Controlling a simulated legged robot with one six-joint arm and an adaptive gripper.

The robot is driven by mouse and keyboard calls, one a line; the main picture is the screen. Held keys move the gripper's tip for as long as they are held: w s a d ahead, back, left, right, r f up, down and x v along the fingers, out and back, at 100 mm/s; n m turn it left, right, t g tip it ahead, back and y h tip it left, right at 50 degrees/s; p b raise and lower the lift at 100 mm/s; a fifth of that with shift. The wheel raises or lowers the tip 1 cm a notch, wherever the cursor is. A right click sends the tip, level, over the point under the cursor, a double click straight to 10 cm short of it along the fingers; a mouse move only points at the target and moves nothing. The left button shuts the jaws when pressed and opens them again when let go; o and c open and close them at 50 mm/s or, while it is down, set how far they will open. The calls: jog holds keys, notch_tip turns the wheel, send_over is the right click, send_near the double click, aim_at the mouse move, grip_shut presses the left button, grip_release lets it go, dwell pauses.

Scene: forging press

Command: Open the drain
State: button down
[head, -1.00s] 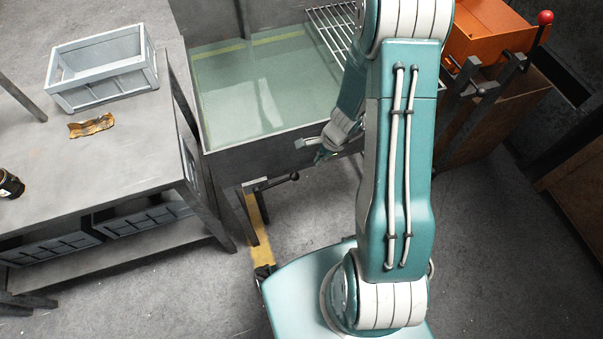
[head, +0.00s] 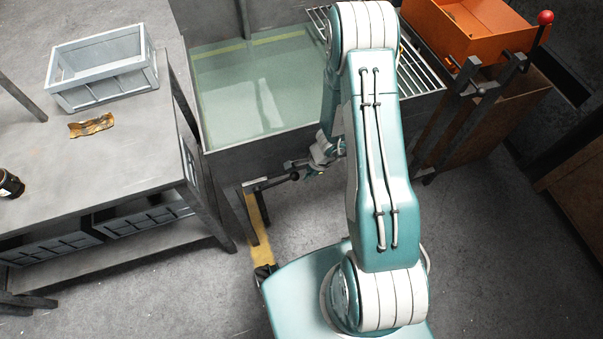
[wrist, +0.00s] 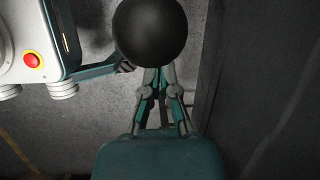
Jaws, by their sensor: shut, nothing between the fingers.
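The tank (head: 270,138) holds greenish water and stands ahead of me. A dark drain lever (head: 268,183) sticks out low at its front and ends in a black ball knob (head: 294,177). My gripper (head: 303,168) is beside the knob, in front of the tank wall. In the wrist view the black knob (wrist: 150,34) is large and close, and it covers the tips of my gripper (wrist: 157,82). The fingers are shut with nothing between them. I cannot tell whether they touch the knob.
A grey table (head: 110,178) stands to the left with a grey crate (head: 104,70) on it. A metal grate (head: 418,70) lies over the tank's right side. An orange bin (head: 470,35) and a red-knobbed lever (head: 545,18) are at the right. Floor is free right of my arm.

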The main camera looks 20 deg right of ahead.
jog(key=a+r, duration=0.2)
jog(key=r, duration=0.1)
jog(key=shift+s+a+r, duration=0.15)
jog(key=shift+s+r, duration=0.05)
dwell(0.4)
